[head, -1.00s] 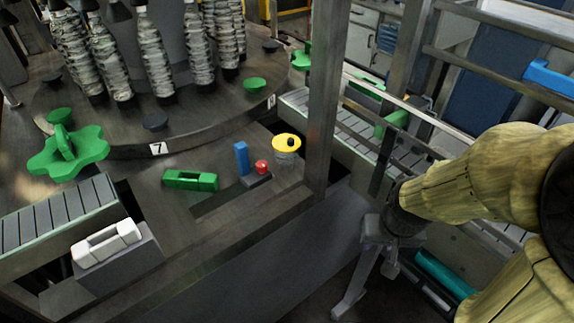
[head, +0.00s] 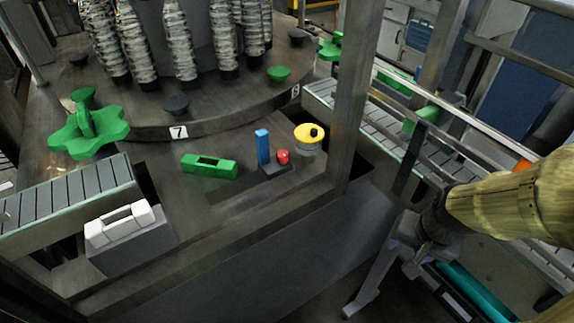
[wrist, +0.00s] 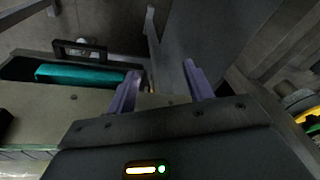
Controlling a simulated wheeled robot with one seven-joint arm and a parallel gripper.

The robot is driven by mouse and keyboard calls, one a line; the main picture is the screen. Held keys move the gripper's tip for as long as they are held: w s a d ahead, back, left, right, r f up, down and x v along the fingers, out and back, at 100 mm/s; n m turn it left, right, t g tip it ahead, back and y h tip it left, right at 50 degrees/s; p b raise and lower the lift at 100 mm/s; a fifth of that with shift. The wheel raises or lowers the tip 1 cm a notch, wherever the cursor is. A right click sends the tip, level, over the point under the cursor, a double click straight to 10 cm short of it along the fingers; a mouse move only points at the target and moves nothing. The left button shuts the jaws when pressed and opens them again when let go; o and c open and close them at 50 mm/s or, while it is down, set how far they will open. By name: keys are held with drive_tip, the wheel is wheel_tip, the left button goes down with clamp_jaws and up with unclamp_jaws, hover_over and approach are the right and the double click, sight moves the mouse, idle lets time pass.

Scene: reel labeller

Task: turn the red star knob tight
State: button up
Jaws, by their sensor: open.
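I cannot make out a red star knob for certain. A small round red knob (head: 283,156) stands beside a blue upright lever on the machine's front ledge, but no star shape shows on it. An orange-red piece (head: 525,165) shows at the right, partly behind my arm; its shape is unclear. A large star-shaped knob (head: 89,132) at the left is green. My gripper (head: 380,290) hangs low in front of the machine, right of the ledge. In the wrist view its two purple-grey fingers (wrist: 160,72) are apart with nothing between them.
A yellow round knob (head: 309,132) stands near the steel post (head: 356,100). A green handle (head: 209,166) and a white handle (head: 120,222) are on the left. A teal bar (head: 475,290) lies below my arm; it also shows in the wrist view (wrist: 85,75). A conveyor (head: 65,195) runs at left.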

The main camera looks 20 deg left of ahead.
sight(287, 160)
drive_tip(key=w+a+f+m+t+y+b, duration=0.1)
drive_tip(key=w+a+f+m+y+b, duration=0.25)
drive_tip(key=a+m+b, duration=0.4)
drive_tip(key=w+a+f+m+y+b, duration=0.25)
drive_tip(key=a+f+m+b, duration=0.2)
drive_tip(key=b, duration=0.55)
drive_tip(key=w+a+r+m+t+y+b, duration=0.4)
drive_tip(key=m+y+b, duration=0.4)
drive_tip(key=b, duration=0.7)
wheel_tip(287, 160, up, 2)
drive_tip(key=shift+w+a+r+m+t+y, duration=0.1)
drive_tip(key=shift+w+a+m+t+y, duration=0.25)
drive_tip(key=shift+a+m+t, duration=0.4)
drive_tip(key=b+x, duration=0.1)
drive_tip(key=x, duration=1.6)
drive_tip(key=shift+w+a+b, duration=0.1)
drive_tip(key=shift+b, duration=0.3)
drive_tip(key=shift+c, duration=0.4)
